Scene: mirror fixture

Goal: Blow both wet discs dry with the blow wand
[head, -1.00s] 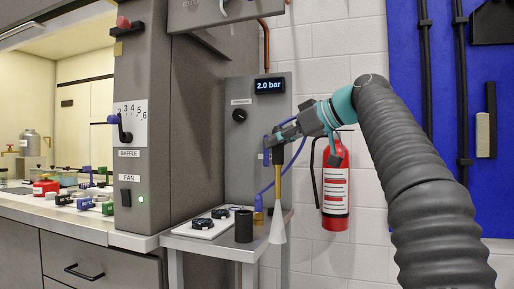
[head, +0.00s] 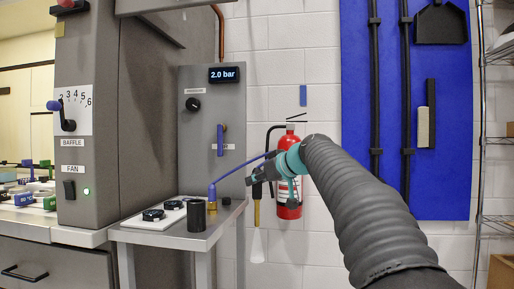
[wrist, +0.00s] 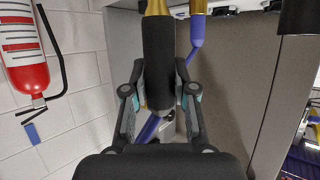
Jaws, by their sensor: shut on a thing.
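My gripper (head: 262,177) is shut on the black handle of the blow wand (head: 257,214), just right of the side table. The wand hangs nearly upright, with a brass tube and a pale conical nozzle (head: 257,246) pointing down below table-top level. In the wrist view the black handle (wrist: 158,65) sits between the two fingers (wrist: 158,92). A blue hose (head: 240,172) runs from the wand to a brass fitting on the table. Two dark discs (head: 153,214) (head: 173,205) lie on a white plate (head: 140,221). Their wetness is too small to tell.
A black open cylinder (head: 197,216) stands on the side table (head: 178,238) beside the plate. The grey panel behind has a display (head: 223,74) reading 2.0 bar, a knob (head: 193,104) and a blue lever (head: 220,140). A red fire extinguisher (head: 289,195) hangs behind my arm.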

